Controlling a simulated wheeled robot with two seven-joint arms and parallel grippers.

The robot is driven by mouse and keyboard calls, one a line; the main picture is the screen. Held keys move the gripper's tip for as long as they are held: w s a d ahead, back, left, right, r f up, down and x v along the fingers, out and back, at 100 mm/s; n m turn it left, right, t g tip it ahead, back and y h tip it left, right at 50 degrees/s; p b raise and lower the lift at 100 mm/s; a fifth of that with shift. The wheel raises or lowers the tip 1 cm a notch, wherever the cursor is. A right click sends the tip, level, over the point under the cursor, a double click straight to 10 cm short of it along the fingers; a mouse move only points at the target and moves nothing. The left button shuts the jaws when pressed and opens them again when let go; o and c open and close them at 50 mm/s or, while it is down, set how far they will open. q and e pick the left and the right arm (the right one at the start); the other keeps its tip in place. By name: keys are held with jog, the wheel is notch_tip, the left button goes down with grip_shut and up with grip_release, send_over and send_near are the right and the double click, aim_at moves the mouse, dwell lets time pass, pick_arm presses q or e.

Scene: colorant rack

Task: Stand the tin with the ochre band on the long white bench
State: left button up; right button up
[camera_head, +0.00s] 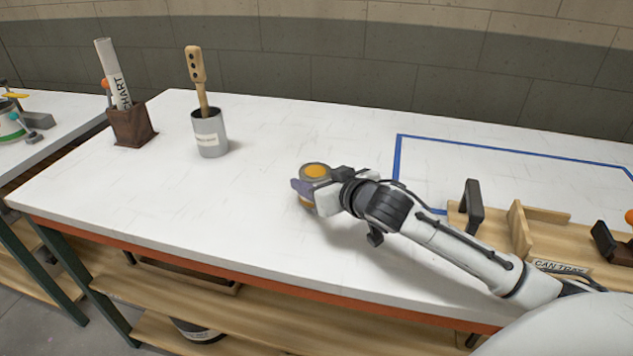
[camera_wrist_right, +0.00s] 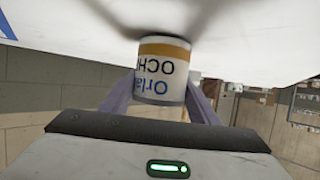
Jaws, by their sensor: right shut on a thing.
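The tin with the ochre band (camera_head: 316,171) is over the middle of the long white bench (camera_head: 265,240), with its ochre lid disc facing up. My right gripper (camera_head: 309,191) is shut on it from the side. In the right wrist view, which is upside down, the tin (camera_wrist_right: 163,67) sits between the two purple fingers, its white label and ochre band showing. It looks upright, its base at or very near the bench top; I cannot tell whether it touches. My left gripper is not in view.
A grey pot (camera_head: 210,136) with a wooden-handled tool and a brown holder (camera_head: 132,126) with a rolled chart stand at the left. A blue outline (camera_head: 398,170) marks the right part of the bench. A wooden can tray (camera_head: 548,240) is at the right front.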

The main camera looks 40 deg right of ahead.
jog(key=shift+f, duration=0.15)
jog(key=shift+f, duration=0.15)
jog(key=o, duration=1.2)
jog(key=shift+c, duration=0.2)
jog(key=shift+s+r, duration=0.1)
jog(key=shift+r, duration=0.1)
jog(key=v, duration=1.1)
jog(key=shift+s+r, duration=0.15)
jog(key=shift+s, duration=0.25)
